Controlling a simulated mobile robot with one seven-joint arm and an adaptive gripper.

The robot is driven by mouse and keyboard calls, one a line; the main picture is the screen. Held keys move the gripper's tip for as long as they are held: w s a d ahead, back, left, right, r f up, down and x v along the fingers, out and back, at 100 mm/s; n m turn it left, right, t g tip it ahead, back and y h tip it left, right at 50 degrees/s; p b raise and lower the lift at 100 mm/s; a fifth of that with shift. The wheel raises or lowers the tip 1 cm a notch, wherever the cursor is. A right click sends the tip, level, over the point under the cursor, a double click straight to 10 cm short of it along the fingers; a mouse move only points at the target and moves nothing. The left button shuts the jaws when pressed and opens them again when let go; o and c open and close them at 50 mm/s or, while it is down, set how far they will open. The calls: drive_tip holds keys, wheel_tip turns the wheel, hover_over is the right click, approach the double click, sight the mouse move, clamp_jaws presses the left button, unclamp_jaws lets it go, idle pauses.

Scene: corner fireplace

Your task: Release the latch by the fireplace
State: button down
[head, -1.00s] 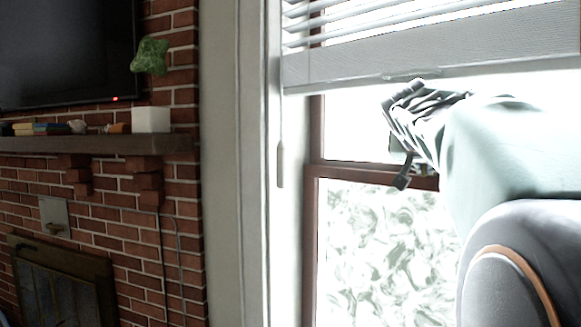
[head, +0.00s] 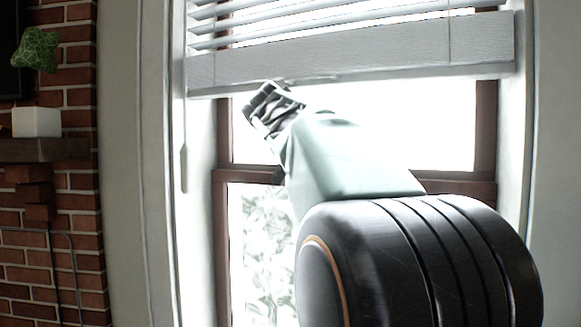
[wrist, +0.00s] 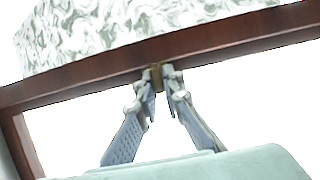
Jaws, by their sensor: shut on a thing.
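The latch (wrist: 156,78) is a small brass-coloured piece on the brown window rail (wrist: 85,84), in the middle of the wrist view. My gripper (wrist: 158,74) has its two fingertips closed on it from either side. In the head view my gripper (head: 270,110) is in front of the window, just below the blind's lower edge. Its fingertips and the latch are hard to make out there behind my arm and in the glare. The rail also shows in the head view (head: 455,187), across the middle of the window.
A white slatted blind (head: 350,55) hangs close above my gripper. Its pull cord (head: 184,165) hangs at the left. The brick fireplace wall (head: 75,205), with a mantel (head: 40,150) holding a white planter (head: 36,122), stands at far left. Patterned glass (head: 262,240) fills the lower pane.

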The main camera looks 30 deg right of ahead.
drive_tip(key=c, duration=2.1)
unclamp_jaws()
drive_tip(key=v, duration=0.7)
drive_tip(key=shift+s+a+r, duration=0.1)
drive_tip(key=shift+s+a, duration=0.05)
drive_tip(key=shift+a, duration=0.05)
